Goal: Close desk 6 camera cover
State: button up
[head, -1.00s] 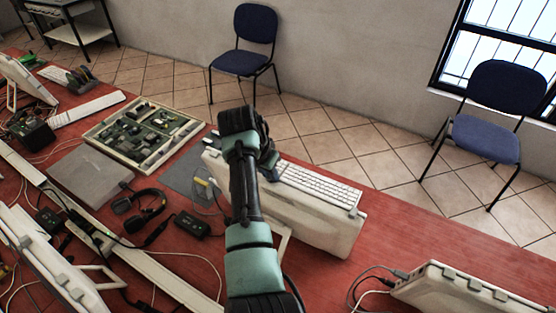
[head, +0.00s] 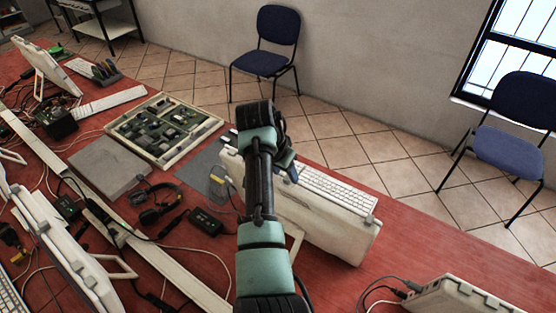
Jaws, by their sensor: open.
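My gripper (head: 289,168) hangs at the far end of my teal and black arm, beside the left end of a white keyboard (head: 335,188). It is small and partly hidden by my arm, and nothing shows between its fingers. Just on the near side of the keyboard stands a cream monitor (head: 325,228), seen from its back, with my arm covering its left part. The monitor's front faces away from me. I cannot make out a camera cover or a desk number.
The red table (head: 400,262) holds a tray of circuit boards (head: 205,125), a closed grey laptop (head: 108,168), headphones (head: 156,203) and loose cables. More monitors stand at the left (head: 72,255) and lower right (head: 455,298). Two blue chairs (head: 263,60) (head: 505,145) stand beyond the table.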

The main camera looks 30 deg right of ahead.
jog(key=b+v, duration=0.2)
jog(key=v, duration=1)
jog(key=shift+a, duration=0.15)
jog(key=shift+f, duration=0.15)
